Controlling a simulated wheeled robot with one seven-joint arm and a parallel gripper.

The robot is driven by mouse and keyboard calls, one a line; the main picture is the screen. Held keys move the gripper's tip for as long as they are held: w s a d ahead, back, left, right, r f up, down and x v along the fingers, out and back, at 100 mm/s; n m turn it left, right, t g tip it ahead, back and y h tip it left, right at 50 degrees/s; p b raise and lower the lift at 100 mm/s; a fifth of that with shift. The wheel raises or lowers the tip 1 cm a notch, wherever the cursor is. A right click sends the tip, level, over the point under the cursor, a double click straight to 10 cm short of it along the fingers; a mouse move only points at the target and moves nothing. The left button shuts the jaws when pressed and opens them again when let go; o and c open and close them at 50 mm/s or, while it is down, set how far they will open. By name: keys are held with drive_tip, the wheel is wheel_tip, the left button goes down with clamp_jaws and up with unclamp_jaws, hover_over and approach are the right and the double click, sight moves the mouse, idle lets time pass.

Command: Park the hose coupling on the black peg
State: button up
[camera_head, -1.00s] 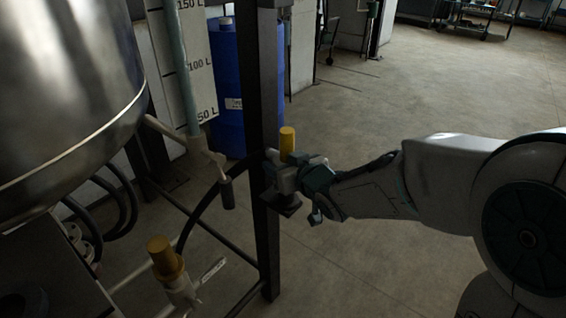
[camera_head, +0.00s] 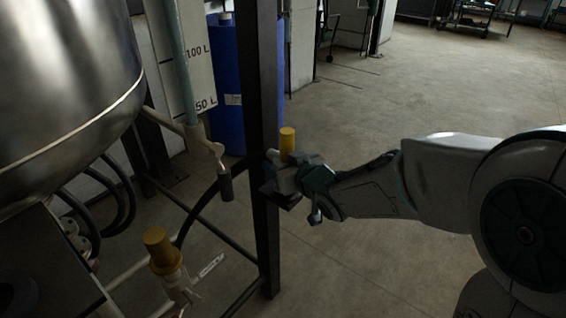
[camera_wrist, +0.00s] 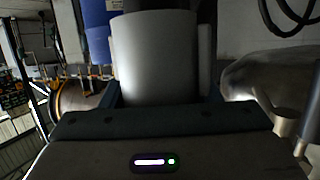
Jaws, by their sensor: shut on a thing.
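My gripper (camera_head: 289,178) is at the dark post, shut on the hose coupling. The coupling's yellow upper part (camera_head: 287,143) stands upright above the jaws. In the wrist view a smooth grey cylinder, its body (camera_wrist: 155,58), fills the space between the jaws (camera_wrist: 160,98). A black hose (camera_head: 205,200) arcs from behind the post, beside the gripper, down to the lower left. A small dark piece (camera_head: 286,200) shows just under the gripper, partly hidden; I cannot tell whether it is the black peg or whether the coupling touches it.
The dark upright post (camera_head: 264,90) stands right beside the gripper. A steel tank (camera_head: 65,90) and a lever with a dark grip (camera_head: 226,185) are to the left. A yellow-topped fitting (camera_head: 162,250) sits lower left. A blue drum (camera_head: 232,90) stands behind.

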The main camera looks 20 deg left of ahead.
drive_tip(key=shift+f+b, duration=0.45)
drive_tip(key=shift+f, duration=0.1)
drive_tip(key=o, duration=1.3)
drive_tip(key=shift+o, duration=0.2)
drive_tip(key=v, duration=1.3)
drive_tip(key=shift+s+d+r, duration=0.2)
drive_tip(key=shift+d, duration=0.1)
